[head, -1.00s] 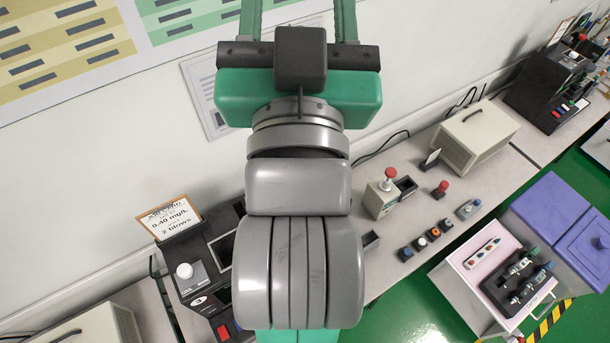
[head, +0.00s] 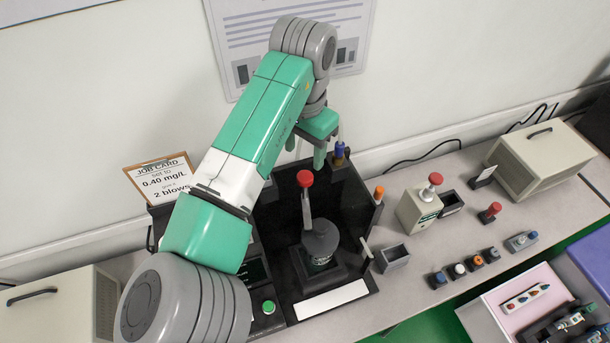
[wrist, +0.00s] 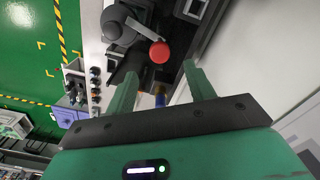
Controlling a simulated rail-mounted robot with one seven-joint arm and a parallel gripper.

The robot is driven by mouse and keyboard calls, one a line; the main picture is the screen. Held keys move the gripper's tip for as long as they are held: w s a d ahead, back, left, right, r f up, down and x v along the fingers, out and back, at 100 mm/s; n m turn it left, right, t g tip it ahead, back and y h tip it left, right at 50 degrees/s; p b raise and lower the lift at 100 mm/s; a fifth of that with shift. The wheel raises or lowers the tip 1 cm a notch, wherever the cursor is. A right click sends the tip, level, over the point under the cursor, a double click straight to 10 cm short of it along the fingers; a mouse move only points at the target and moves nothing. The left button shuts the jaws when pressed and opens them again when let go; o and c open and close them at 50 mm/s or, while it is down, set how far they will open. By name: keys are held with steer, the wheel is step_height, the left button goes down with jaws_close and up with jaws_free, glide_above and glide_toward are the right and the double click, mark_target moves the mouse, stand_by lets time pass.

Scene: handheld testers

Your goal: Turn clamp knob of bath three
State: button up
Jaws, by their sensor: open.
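A black open-topped station (head: 350,190) stands on the bench below my gripper. In it is a grey round pot (head: 320,240) with a lever that ends in a red ball knob (head: 305,178). The red knob also shows in the wrist view (wrist: 159,52), just beyond my fingertips. My gripper (head: 306,152) is open and empty, above the back of the station, beside a small blue-and-brass part (head: 340,152). That part shows between the fingers in the wrist view (wrist: 160,97). A pale T-shaped handle (head: 366,250) is at the station's right side. I cannot read a bath number.
A job card (head: 162,183) stands left of the station. A red-topped box (head: 424,203), an orange-topped post (head: 379,193), a grey tray (head: 391,258) and several small knobs (head: 458,270) lie to the right. The wall is close behind my arm.

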mark_target(305, 176)
step_height(305, 176, down, 8)
steer(key=shift+d+r+b, duration=0.1)
steer(key=shift+r+b, duration=0.05)
steer(key=shift+b, duration=0.5)
jaws_close()
steer(key=shift+r, duration=0.1)
